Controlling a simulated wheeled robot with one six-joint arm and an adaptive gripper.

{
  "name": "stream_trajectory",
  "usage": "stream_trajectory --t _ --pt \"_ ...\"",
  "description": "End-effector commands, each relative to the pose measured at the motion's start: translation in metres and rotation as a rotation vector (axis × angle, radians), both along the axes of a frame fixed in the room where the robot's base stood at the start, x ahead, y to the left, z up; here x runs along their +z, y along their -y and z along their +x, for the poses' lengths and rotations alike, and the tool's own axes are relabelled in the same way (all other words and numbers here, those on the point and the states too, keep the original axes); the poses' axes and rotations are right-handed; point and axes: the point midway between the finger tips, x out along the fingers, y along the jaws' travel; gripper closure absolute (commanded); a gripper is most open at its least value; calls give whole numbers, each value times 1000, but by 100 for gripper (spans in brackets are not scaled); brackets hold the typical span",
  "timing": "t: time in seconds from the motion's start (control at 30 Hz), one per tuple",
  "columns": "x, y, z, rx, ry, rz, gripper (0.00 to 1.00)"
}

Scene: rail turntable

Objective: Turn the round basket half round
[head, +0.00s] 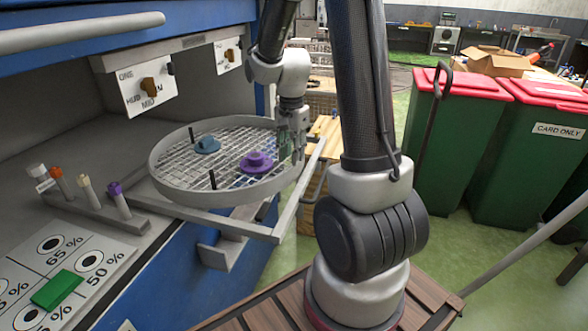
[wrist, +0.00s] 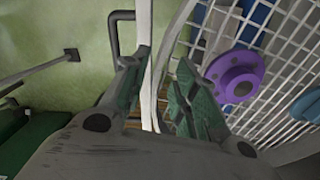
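The round basket (head: 165,189) is a grey ring with a wire-mesh floor, lying level on a rail frame by the blue cabinet. A purple flanged piece (head: 256,163) and a blue one (head: 207,146) sit on its mesh, with two short black posts. My gripper (head: 293,146) points down at the basket's right rim. In the wrist view my gripper (wrist: 160,75) has its two green-padded fingers apart. The pale rim (wrist: 181,35) runs between them, and the purple piece (wrist: 236,76) lies to the right. Whether a pad touches the rim I cannot tell.
The rail frame (head: 230,229) juts out below the basket. A rack with several coloured-top tubes (head: 88,194) stands at left, near a percent board (head: 85,262) with a green block (head: 57,289). Dials hang on the cabinet. Green bins (head: 445,140) stand at right.

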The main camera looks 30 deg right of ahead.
Motion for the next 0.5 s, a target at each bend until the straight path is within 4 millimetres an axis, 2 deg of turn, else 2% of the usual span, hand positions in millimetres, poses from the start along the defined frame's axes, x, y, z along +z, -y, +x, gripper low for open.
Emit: stream_trajectory --t 0.1,0.23,0.4,0.5 --pt "-22 0 -1 1 -6 1 71" --pt "-42 0 -1 2 -5 1 71" --pt "-56 0 -1 3 -2 0 71" --pt "-58 0 -1 3 -2 0 71"
